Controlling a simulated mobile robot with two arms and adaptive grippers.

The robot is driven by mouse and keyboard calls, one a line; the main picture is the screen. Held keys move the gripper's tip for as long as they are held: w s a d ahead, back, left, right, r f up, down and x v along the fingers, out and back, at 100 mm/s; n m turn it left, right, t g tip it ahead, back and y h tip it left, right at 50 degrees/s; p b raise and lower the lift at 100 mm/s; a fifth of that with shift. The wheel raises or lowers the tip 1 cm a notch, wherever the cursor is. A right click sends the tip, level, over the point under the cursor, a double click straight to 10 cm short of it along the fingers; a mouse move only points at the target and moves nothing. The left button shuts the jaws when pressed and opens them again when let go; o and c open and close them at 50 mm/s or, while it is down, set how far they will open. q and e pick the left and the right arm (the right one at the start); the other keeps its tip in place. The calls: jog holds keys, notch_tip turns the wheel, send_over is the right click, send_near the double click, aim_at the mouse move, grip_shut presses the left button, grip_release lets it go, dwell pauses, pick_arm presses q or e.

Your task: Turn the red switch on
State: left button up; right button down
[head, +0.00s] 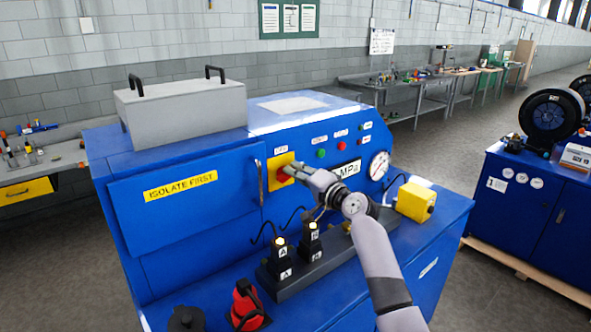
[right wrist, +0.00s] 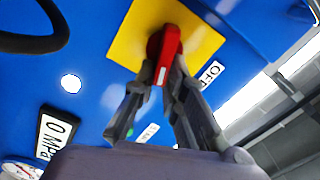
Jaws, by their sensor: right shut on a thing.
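The red switch (head: 283,177) sits on a yellow plate (head: 271,183) on the sloped front of the blue machine (head: 240,180). In the right wrist view the red switch handle (right wrist: 171,42) stands out from the yellow plate (right wrist: 205,40), beside a white OFF label (right wrist: 211,74). My right gripper (head: 290,171) reaches the switch from the right, and its fingers (right wrist: 163,85) are shut on the handle, one on each side. The fingers hide part of the switch in the head view. My left gripper is not in view.
Right of the switch are small buttons (head: 340,152), a dial gauge (head: 379,165) and an MPa display, reading 0 in the wrist view (right wrist: 55,133).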

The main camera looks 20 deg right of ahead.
jog(key=shift+d+f+m+p, duration=0.1)
jog(key=shift+f+m+p, duration=0.2)
jog(key=shift+m, duration=0.7)
jog(key=shift+f+m+p, duration=0.1)
jog(key=shift+m+p, duration=0.25)
jog(key=shift+m, duration=0.65)
jog(key=c, duration=1.6)
grip_release()
jog(key=shift+c, duration=0.2)
jog(key=v, duration=1.2)
